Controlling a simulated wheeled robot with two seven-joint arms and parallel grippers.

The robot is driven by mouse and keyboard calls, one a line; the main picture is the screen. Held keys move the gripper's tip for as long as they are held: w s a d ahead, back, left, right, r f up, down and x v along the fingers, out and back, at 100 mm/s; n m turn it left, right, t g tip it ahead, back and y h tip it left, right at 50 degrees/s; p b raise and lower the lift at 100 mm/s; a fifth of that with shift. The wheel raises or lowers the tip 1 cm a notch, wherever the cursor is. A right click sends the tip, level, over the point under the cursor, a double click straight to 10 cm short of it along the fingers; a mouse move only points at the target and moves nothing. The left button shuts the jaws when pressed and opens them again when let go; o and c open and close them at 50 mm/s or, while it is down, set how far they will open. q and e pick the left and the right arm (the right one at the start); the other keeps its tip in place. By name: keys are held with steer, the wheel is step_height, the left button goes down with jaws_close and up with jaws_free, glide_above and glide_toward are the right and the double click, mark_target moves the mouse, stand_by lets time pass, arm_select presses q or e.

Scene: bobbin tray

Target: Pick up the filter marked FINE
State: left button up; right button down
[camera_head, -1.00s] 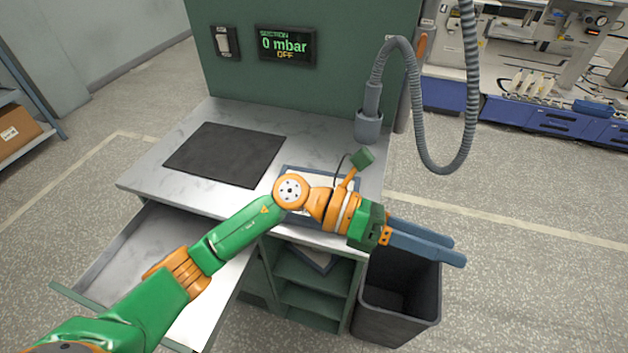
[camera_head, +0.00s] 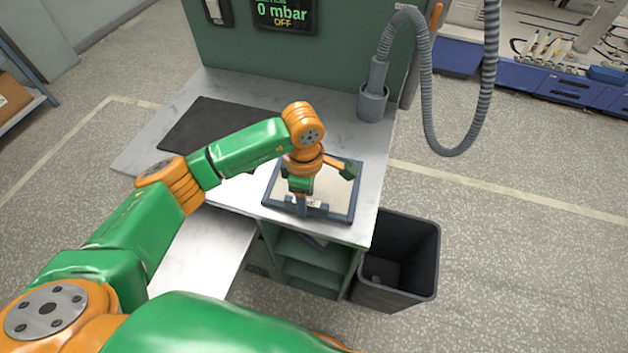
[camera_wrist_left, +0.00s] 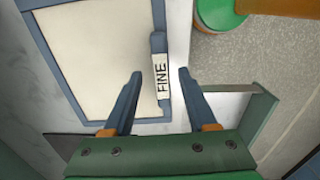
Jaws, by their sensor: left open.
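The filter marked FINE (camera_head: 354,196) is a cream panel in a blue-grey frame. It lies flat near the front right of the worktop. In the left wrist view, the filter (camera_wrist_left: 92,50) has a tab on one side with the white FINE label (camera_wrist_left: 161,77). My left gripper (camera_head: 308,210) points down at the filter's front edge. In the left wrist view, its open fingers (camera_wrist_left: 160,74) stand on either side of the labelled tab with gaps showing. Whether the fingertips are at the tab's height I cannot tell. My right gripper is not in view.
A dark mat (camera_head: 215,130) lies at the back left of the worktop (camera_head: 150,147). A grey bin (camera_head: 418,250) stands right of the bench. A suction hose (camera_head: 428,110) hangs at the back right.

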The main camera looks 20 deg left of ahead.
arm_select(q)
steer(key=shift+s+d+r, duration=0.1)
steer(key=shift+s, duration=0.05)
jaws_close()
stand_by(1.1)
